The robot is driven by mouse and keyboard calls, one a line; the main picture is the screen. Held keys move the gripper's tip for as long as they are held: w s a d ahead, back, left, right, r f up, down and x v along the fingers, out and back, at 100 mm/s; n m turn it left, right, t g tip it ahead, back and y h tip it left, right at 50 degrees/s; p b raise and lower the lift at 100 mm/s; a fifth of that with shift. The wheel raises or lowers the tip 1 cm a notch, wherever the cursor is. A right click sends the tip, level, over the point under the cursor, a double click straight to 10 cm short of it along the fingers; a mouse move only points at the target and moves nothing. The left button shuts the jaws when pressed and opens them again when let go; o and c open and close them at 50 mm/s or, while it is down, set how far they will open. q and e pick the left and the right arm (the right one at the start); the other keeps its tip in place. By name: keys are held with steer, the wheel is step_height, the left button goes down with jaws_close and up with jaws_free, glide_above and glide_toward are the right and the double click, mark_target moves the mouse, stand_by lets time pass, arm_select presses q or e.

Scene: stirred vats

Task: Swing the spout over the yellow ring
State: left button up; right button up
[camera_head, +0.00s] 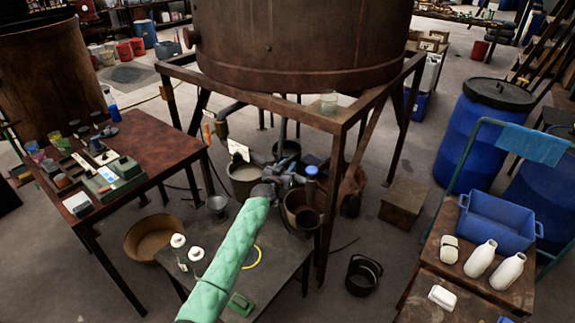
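The yellow ring (253,258) lies on the dark low table, partly hidden behind my green-sleeved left arm. Grey pipework (281,133) hangs below the large rusty vat, with a blue-topped upright part (311,173) near its front end. The spout's outlet is too small and cluttered to pick out clearly. My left gripper (268,187) is at the front of this pipework, beyond the far edge of the low table. Its fingers blend with the grey parts, so I cannot tell whether it touches or grips the spout. My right gripper is out of view.
Buckets stand under the vat (300,40), whose rusty frame leg (333,205) rises right of my gripper. A black pot (363,275) stands on the floor.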

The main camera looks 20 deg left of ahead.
arm_select(q)
steer(key=shift+w, duration=0.15)
steer(key=shift+c, duration=0.2)
jaws_close()
